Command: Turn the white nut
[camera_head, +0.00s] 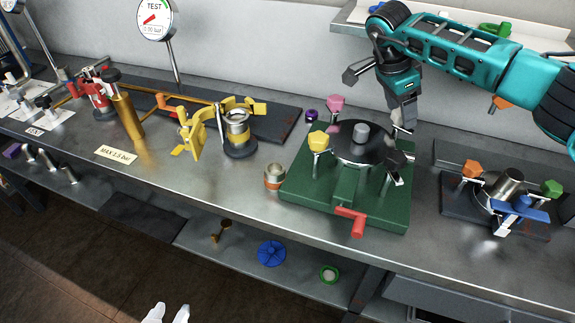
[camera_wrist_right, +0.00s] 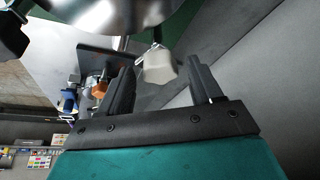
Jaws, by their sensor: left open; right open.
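The white nut (camera_wrist_right: 160,66) is a pale, rounded knob on a metal stem. In the right wrist view it sits between the two fingers of my open right gripper (camera_wrist_right: 158,88), with a gap visible on both sides. In the head view my right gripper (camera_head: 402,118) reaches down over the back right of the green base (camera_head: 300,192), and I cannot make out the nut clearly behind it. A dark round lid (camera_head: 356,150) lies on the base.
Pink (camera_head: 336,104) and yellow (camera_head: 318,141) knobs and a red handle (camera_head: 351,220) surround the lid. A fixture with a blue clamp (camera_head: 520,209) stands right. A small copper-banded cup (camera_head: 274,177) stands left of the base. A shelf (camera_head: 225,252) runs below.

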